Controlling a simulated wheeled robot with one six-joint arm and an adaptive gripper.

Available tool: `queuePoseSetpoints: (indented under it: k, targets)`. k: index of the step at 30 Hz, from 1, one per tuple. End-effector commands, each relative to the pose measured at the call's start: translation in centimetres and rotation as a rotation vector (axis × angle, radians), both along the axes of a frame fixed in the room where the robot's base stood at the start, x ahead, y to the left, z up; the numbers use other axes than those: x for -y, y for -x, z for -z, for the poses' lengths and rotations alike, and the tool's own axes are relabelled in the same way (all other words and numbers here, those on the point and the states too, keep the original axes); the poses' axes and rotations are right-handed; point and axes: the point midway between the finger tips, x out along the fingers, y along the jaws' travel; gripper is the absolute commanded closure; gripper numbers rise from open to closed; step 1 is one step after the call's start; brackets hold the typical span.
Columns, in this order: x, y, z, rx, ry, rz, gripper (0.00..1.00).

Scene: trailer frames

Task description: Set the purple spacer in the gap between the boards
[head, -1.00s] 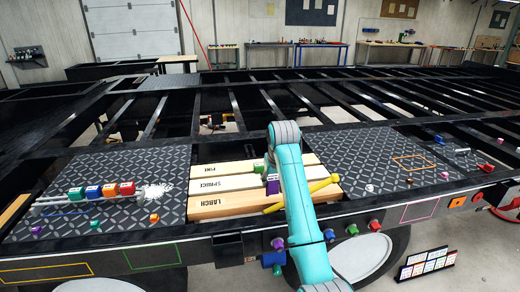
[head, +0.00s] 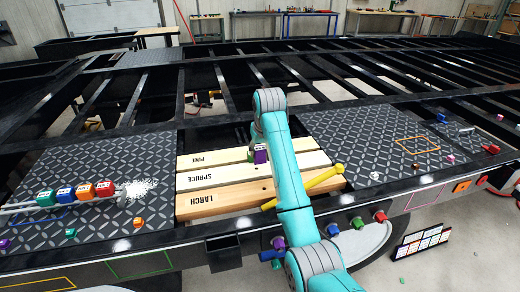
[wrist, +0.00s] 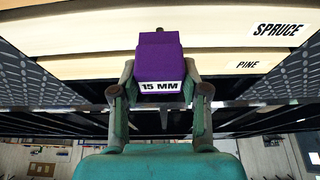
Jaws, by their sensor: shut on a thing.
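A purple spacer (head: 260,157) marked 15 MM is held by my gripper; it also shows in the wrist view (wrist: 160,55). My gripper (wrist: 160,70) is shut on its two sides. Three pale boards lie side by side: PINE (head: 212,159) at the back, SPRUCE (head: 210,179) in the middle, LARCH (head: 210,203) in front. In the head view the spacer appears around the pine and spruce boards. I cannot tell whether it touches them. A small green shape (head: 251,155) shows beside the spacer; whether it is a separate block is unclear. My arm hides the boards' middle.
A yellow-handled tool (head: 325,180) lies across the right of the boards. Dark patterned plates flank them, left (head: 90,185) and right (head: 370,140). Several coloured blocks (head: 85,191) sit on rails at left. Coloured knobs (head: 357,223) line the front edge.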

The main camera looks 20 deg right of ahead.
Motion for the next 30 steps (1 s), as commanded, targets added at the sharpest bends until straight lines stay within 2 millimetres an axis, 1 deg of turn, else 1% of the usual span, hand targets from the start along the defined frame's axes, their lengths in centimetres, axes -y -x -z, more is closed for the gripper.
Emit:
queuePoseSetpoints:
  k: [8,21,25,30]
  targets:
    - [0.0,0.0,1.4,-0.001,0.000,0.000,0.90]
    - [0.0,0.0,5.0,-0.001,0.000,0.000,0.90]
    - [0.0,0.0,5.6,0.000,0.000,0.000,0.90]
    - [0.0,0.0,5.8,0.000,0.000,0.000,0.90]
